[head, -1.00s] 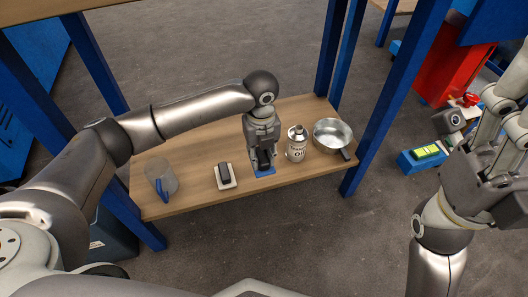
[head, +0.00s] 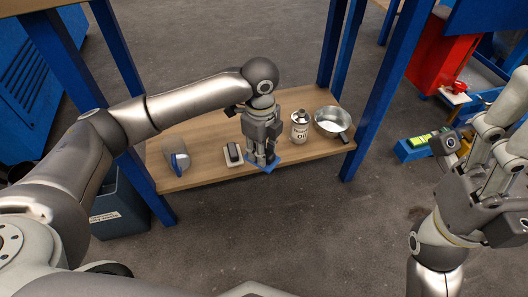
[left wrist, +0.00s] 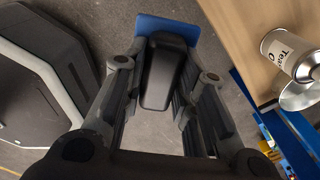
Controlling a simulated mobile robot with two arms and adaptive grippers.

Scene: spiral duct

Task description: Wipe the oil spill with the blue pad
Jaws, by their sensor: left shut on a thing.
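My left gripper (head: 262,158) is shut on the black handle (left wrist: 164,72) of the blue pad (head: 266,167). The pad is flat and overlaps the front edge of the wooden shelf in the head view. In the left wrist view the blue pad (left wrist: 167,28) shows beyond the handle, against grey floor. A dark patch (head: 418,213) on the floor at the right may be the oil spill; my right arm is close beside it, and I cannot tell for certain. My right gripper (head: 460,160) is at the right, its finger state unclear.
The shelf (head: 200,178) holds a clear jug with a blue handle (head: 178,160), a white pad with a black handle (head: 233,154), a can (head: 300,127) and a metal pan (head: 331,122). Blue posts (head: 383,90) frame it. The floor in front (head: 310,225) is clear.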

